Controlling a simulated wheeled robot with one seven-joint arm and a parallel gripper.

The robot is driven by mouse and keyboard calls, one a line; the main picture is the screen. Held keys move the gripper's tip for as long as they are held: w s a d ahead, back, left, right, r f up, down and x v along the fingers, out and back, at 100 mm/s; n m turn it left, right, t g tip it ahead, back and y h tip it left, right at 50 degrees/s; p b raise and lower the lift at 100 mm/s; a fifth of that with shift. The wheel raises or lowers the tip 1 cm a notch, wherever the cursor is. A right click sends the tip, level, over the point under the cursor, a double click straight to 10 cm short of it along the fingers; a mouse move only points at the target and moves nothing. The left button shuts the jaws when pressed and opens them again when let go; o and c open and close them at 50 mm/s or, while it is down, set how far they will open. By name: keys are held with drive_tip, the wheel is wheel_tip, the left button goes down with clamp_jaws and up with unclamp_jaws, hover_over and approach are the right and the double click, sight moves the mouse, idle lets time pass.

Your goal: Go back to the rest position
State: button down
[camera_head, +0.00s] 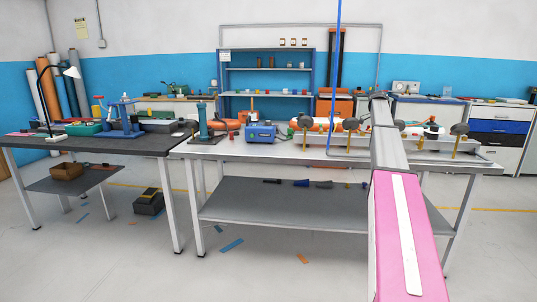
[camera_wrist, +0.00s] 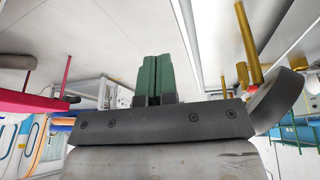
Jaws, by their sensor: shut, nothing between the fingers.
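In the wrist view my gripper (camera_wrist: 157,60) shows as two green fingers side by side, pressed together with nothing between them. A dark grey bracket spans the view below the fingers. In the head view my arm reaches forward over the right side of the light workbench (camera_head: 230,150). I cannot make out the gripper itself there. No object shows in the fingers in the wrist view.
A blue machine (camera_head: 261,132) and brass posts with dark knobs (camera_head: 459,129) stand on the light bench. A dark bench (camera_head: 120,146) with tools stands at left. A thin blue upright (camera_head: 338,50) rises near my arm. The front floor is mostly open.

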drive_tip(key=s+a+f+n, duration=0.4)
drive_tip(key=s+a+f, duration=0.25)
drive_tip(key=f, duration=0.25)
drive_tip(key=s+a+f+n+t+y, duration=0.1)
drive_tip(key=s+a+f+n, duration=0.3)
drive_tip(key=a+f, duration=0.45)
drive_tip(key=s+a+f+n, duration=0.3)
drive_tip(key=s+a+f, duration=0.4)
drive_tip(key=f, duration=0.2)
drive_tip(key=s+a+f+n+y, duration=0.1)
drive_tip(key=s+a+f+n, duration=0.4)
drive_tip(key=s+a, duration=0.3)
drive_tip(key=s+a+f+n+y, duration=0.1)
drive_tip(key=s+a+f+n, duration=0.4)
drive_tip(key=s, duration=1.1)
drive_tip(key=a+f, duration=0.3)
drive_tip(key=shift+f+n+t+y, duration=0.25)
drive_tip(key=shift+n+t+y, duration=0.05)
drive_tip(key=shift+t, duration=0.1)
